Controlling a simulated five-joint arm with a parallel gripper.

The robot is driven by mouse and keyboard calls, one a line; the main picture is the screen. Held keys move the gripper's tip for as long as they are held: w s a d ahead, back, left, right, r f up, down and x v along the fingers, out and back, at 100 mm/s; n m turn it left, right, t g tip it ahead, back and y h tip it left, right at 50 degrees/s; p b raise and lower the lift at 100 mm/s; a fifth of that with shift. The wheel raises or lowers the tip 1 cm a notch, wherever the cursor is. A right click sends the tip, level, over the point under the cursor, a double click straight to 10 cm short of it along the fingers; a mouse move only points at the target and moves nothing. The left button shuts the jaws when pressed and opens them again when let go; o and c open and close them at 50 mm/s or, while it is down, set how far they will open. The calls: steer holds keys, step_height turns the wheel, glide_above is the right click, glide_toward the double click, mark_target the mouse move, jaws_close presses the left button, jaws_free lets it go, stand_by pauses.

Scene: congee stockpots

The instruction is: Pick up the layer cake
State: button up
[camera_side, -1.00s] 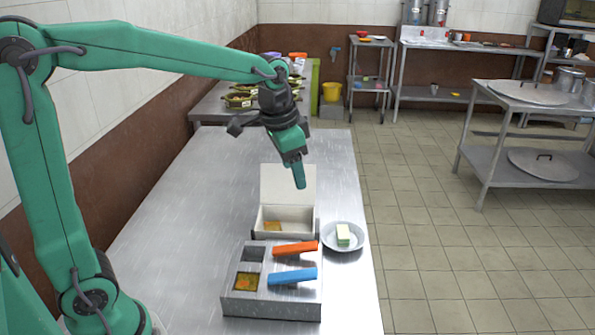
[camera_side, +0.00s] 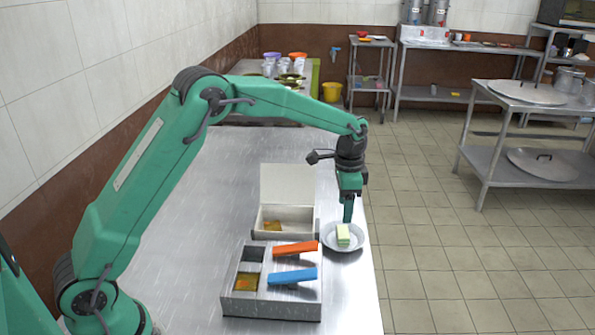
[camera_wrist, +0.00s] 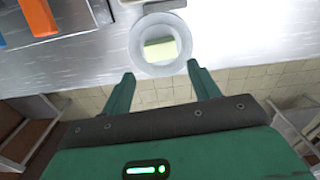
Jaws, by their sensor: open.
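The layer cake (camera_side: 343,235) is a small pale yellow and green block on a round grey plate (camera_side: 330,246) near the table's right edge. In the wrist view the cake (camera_wrist: 160,49) lies on the plate (camera_wrist: 136,40), ahead of my fingertips. My gripper (camera_side: 348,219) points down just above the plate, close to the cake's far side in the side view. In the wrist view my gripper (camera_wrist: 161,72) is open, its two fingers apart with nothing between them. Whether a finger touches the plate rim cannot be told.
An open white box (camera_side: 287,186) with an orange-brown piece inside stands left of the plate. A grey compartment tray (camera_side: 270,311) with an orange bar (camera_side: 295,248) and a blue bar (camera_side: 292,276) is in front. The metal table (camera_side: 190,235) is clear to the left.

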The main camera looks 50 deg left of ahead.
mark_target(343, 231)
steer(key=shift+w+d+f, duration=0.1)
steer(key=shift+w+f, duration=0.1)
steer(key=shift+f, duration=0.15)
steer(key=shift+f, duration=0.1)
steer(key=shift+f, duration=1.2)
steer(key=shift+f, duration=0.15)
steer(key=shift+s+f, duration=0.1)
steer(key=shift+f, duration=2.35)
steer(key=c, duration=0.8)
